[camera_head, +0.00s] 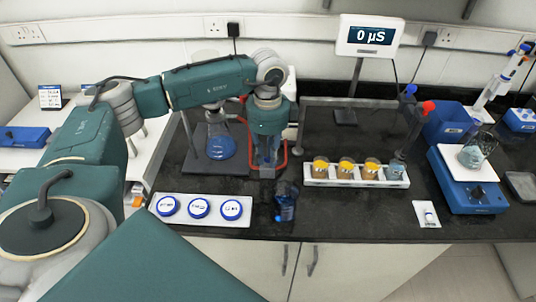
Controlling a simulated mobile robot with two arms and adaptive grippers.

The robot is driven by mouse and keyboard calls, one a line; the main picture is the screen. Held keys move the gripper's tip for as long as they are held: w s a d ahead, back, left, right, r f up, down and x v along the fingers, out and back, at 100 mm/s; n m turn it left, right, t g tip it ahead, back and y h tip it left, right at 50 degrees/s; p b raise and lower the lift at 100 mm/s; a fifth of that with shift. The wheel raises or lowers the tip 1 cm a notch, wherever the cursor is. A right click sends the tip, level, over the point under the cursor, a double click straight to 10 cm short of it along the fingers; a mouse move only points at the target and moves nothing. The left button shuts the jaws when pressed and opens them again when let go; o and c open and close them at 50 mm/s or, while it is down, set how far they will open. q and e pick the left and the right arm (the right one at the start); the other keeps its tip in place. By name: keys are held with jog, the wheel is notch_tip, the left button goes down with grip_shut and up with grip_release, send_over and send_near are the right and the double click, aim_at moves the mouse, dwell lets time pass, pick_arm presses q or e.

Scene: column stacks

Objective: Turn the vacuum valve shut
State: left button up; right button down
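My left arm reaches in from the left, and its gripper (268,158) points down behind the row of blue-lidded jars. Its fingers overlap glassware and red tubing (283,152), so I cannot tell whether they are open or touching anything. A conical flask (221,146) with blue liquid stands on a dark base just left of the gripper, apart from its fingers. I cannot pick out the vacuum valve for certain; the gripper and wrist may hide it. My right gripper is not in view.
A white tray of blue-lidded jars (170,221) and a dark blue bottle (286,207) stand at the front edge. A rack (318,182) of orange-filled vessels is to the right. A meter (368,51) reads 0 µS. A blue balance (473,195) stands far right.

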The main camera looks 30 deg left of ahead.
aim_at(267, 160)
pick_arm(q)
grip_shut()
jog(key=shift+f+m+b, duration=0.2)
jog(key=shift+m+b, duration=0.55)
jog(key=shift+m, duration=0.05)
jog(key=m+b, duration=0.1)
jog(key=m, duration=0.1)
jog(key=shift+r+m, duration=0.2)
jog(key=shift+m, duration=0.2)
jog(key=o, duration=0.6)
grip_release()
jog(key=shift+o, duration=0.2)
jog(key=shift+a, duration=0.1)
jog(key=shift+r, duration=0.3)
notch_tip(267, 160, up, 12)
jog(key=shift+f, duration=0.25)
